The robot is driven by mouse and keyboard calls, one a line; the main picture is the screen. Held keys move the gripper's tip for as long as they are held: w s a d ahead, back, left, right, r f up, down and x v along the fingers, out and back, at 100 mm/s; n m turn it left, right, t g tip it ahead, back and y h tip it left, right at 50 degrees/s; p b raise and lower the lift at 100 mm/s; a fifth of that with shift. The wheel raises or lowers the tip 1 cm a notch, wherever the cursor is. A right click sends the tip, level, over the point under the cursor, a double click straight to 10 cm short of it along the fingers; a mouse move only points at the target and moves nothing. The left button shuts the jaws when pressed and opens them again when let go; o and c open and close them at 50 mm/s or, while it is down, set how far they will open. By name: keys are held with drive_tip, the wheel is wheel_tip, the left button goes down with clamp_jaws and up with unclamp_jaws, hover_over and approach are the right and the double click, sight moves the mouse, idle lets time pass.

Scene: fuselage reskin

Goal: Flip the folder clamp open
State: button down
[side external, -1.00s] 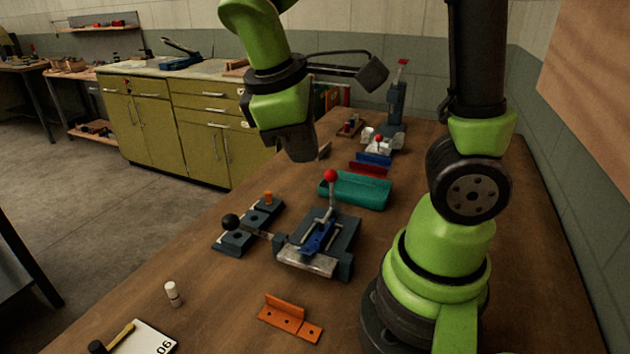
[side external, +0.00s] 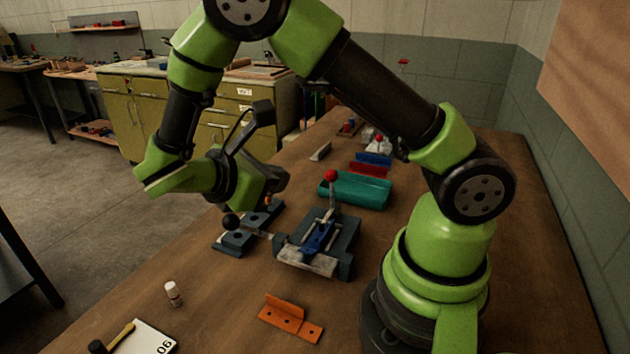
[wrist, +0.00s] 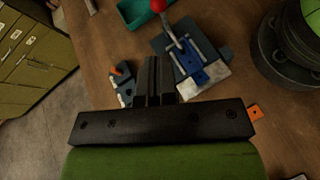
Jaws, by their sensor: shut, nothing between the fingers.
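The folder (side external: 318,255) is a dark grey base with a light metal plate at its near edge. A blue clamp (side external: 318,236) sits on it, with a lever standing up to a red ball knob (side external: 331,175). A rod ending in a black ball (side external: 231,221) reaches out on its left. My gripper (side external: 280,185) is behind and left of the folder, above the block fixture, apart from the clamp. In the wrist view its fingers (wrist: 154,65) are together and empty. The clamp (wrist: 190,65) and red knob (wrist: 158,5) show to their right and above.
A dark block fixture (side external: 236,242) lies left of the folder, partly hidden by my arm. A teal tray (side external: 358,190) stands just behind the folder.

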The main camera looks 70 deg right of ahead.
drive_tip(key=x, duration=1)
drive_tip(key=shift+d, duration=0.15)
drive_tip(key=shift+d+r+y, duration=0.15)
drive_tip(key=shift+d+y, duration=0.05)
drive_tip(key=shift+y, duration=0.2)
drive_tip(key=d+f+n+y, duration=0.2)
drive_tip(key=d+f+y, duration=0.1)
drive_tip(key=d+y, duration=1)
drive_tip(key=shift+f+t, duration=0.35)
drive_tip(key=shift+t, duration=0.05)
idle(0.5)
drive_tip(key=shift+d, duration=0.15)
